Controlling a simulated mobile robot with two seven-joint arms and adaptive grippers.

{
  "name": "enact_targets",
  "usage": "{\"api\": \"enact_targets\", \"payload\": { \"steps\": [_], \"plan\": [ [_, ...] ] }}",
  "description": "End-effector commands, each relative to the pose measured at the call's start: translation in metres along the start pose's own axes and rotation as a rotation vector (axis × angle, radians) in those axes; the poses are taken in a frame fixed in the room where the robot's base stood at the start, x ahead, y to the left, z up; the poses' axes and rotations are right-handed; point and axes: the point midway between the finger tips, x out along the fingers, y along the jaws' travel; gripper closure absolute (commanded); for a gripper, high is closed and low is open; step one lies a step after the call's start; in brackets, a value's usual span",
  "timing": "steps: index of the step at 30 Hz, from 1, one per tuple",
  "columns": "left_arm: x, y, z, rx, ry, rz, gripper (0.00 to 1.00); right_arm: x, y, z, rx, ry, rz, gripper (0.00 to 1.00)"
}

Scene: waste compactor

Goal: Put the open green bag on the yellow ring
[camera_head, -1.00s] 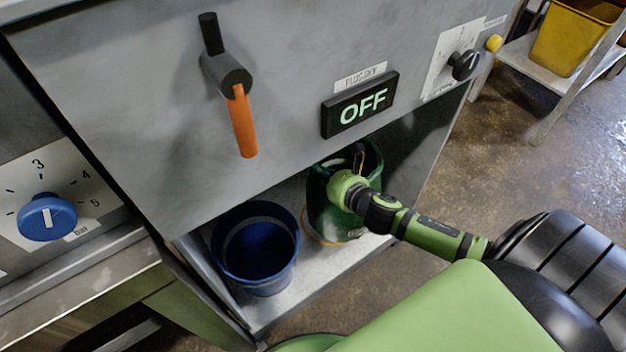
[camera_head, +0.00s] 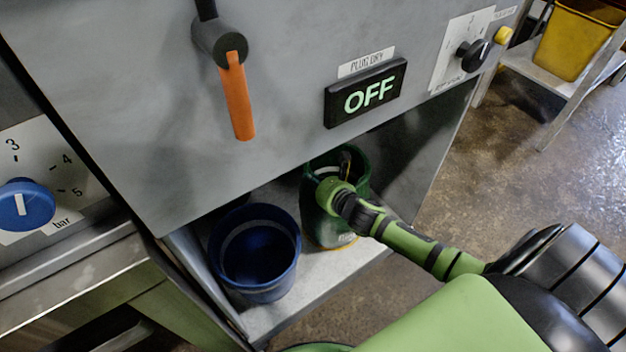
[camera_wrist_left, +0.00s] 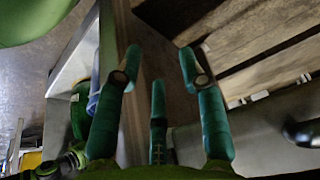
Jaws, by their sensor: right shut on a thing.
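The open green bag (camera_head: 322,222) stands upright, mouth up, on the low shelf under the machine's panel. The yellow ring (camera_head: 338,248) shows only as a thin curve at the foot of the bag; the rest is hidden, so I cannot tell how well the two line up. My right gripper (camera_head: 343,162) is shut at the bag's upper rim; its fingers are partly inside the mouth. In the left wrist view my left gripper (camera_wrist_left: 159,52) is spread open and empty, and part of the green bag (camera_wrist_left: 80,113) shows at the left.
A blue bucket (camera_head: 255,285) stands just left of the bag on the grey shelf (camera_head: 325,276). The panel above carries an orange-handled lever (camera_head: 237,100) and an OFF display (camera_head: 365,94). Wooden slats (camera_wrist_left: 260,50) are near my left gripper. A yellow bin (camera_head: 575,42) is far right.

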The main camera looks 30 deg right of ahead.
Motion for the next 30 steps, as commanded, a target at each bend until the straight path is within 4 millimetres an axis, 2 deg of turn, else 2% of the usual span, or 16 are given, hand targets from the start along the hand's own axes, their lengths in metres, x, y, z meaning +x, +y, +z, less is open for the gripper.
{"api": "enact_targets", "payload": {
  "steps": [9,11,12,25,30],
  "plan": [
    [0.001,0.001,-0.007,0.003,0.033,0.001,0.60,0.001,0.000,-0.001,-0.001,-0.002,0.000,1.00],
    [0.001,0.001,-0.008,0.003,0.039,0.001,0.60,0.001,0.000,-0.002,0.000,0.000,0.000,0.76],
    [0.001,0.001,-0.008,0.003,0.039,0.001,0.60,0.001,0.000,-0.002,0.000,0.000,0.000,0.69],
    [0.000,0.001,-0.004,0.003,0.016,0.002,0.60,0.000,0.000,0.001,0.000,0.000,0.000,0.69],
    [0.011,-0.002,0.018,-0.006,-0.094,-0.001,0.60,-0.029,0.000,0.002,-0.001,0.004,0.001,0.69]
  ]
}}
